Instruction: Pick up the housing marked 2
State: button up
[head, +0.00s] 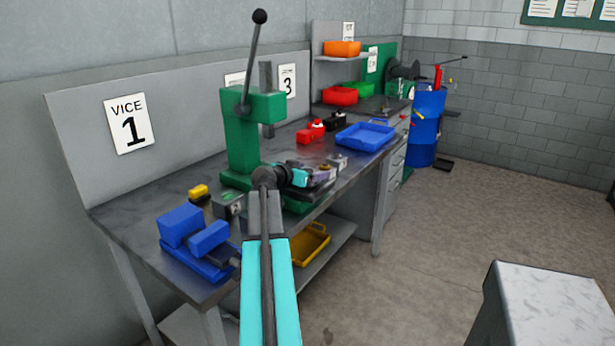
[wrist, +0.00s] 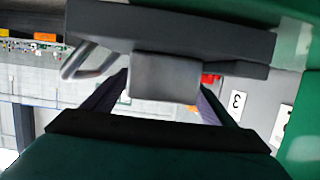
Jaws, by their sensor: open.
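No mark 2 is readable on any housing, so I cannot tell which one is the housing marked 2. In the head view, a small grey box (head: 228,205) stands on the bench left of my arm, in front of the green press (head: 240,140). Another small grey box (head: 338,160) stands farther right. My gripper (wrist: 163,85) is open in the wrist view. A dark grey block with a looped metal handle (wrist: 165,72) shows between and beyond its fingers; I cannot tell whether they touch.
A blue vice (head: 182,225) and a yellow piece (head: 198,191) are at the near left. A blue tray (head: 365,137) and red pieces (head: 310,133) lie farther along the bench. A yellow bin (head: 310,243) sits on the lower shelf.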

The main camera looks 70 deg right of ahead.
jog(key=shift+x, duration=0.8)
jog(key=c, duration=1.9)
jog(key=shift+r, duration=0.15)
jog(key=shift+r+b, duration=0.6)
jog(key=shift+r, duration=4.3)
